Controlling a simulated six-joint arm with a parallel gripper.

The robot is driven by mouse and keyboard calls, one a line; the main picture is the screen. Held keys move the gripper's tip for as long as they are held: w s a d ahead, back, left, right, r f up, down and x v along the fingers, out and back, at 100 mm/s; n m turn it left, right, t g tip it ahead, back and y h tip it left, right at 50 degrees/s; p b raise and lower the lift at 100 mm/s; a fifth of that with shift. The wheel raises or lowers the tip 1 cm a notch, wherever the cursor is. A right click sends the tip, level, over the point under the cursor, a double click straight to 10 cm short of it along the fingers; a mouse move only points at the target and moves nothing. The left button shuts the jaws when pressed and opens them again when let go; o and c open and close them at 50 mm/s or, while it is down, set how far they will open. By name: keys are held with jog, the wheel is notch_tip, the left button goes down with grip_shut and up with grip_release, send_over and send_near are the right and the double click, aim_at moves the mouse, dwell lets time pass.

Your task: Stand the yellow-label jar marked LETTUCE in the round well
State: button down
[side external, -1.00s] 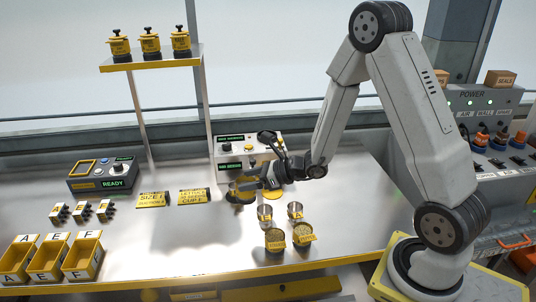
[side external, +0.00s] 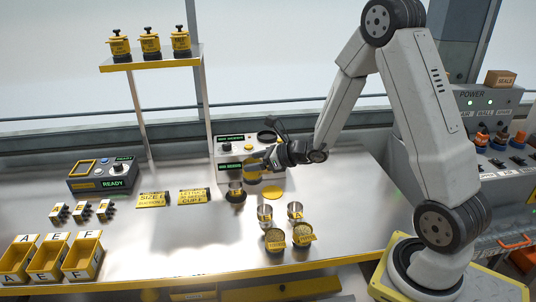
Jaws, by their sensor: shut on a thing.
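My gripper (side external: 262,161) is shut on a small yellow-label jar (side external: 252,170), held above the bench in front of the grey control box. Its lettering is too small to read, and the fingers hide part of it. A yellow round spot (side external: 272,192) on the bench lies below and to the right of the held jar. Two more yellow-label jars, a left one (side external: 275,240) and a right one (side external: 303,235), stand near the front edge.
The control box (side external: 230,147) is close behind my gripper. Yellow sign plates (side external: 194,196) lie to the left. A shelf post (side external: 206,125) rises behind.

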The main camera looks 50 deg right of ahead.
jog(key=w+d+r+m+h, duration=0.1)
jog(key=d+r+m+h, duration=0.3)
jog(key=d, duration=0.6)
jog(key=d+r+m+h, duration=0.2)
jog(key=d+r+h, duration=0.1)
jog(key=d+r, duration=0.5)
jog(key=w+d+f, duration=0.7)
jog(key=w+f, duration=0.4)
jog(key=w, duration=0.1)
jog(key=shift+w, duration=0.3)
jog(key=shift+w+f, duration=0.3)
jog(key=shift+f, duration=1.45)
jog(key=shift+f, duration=0.1)
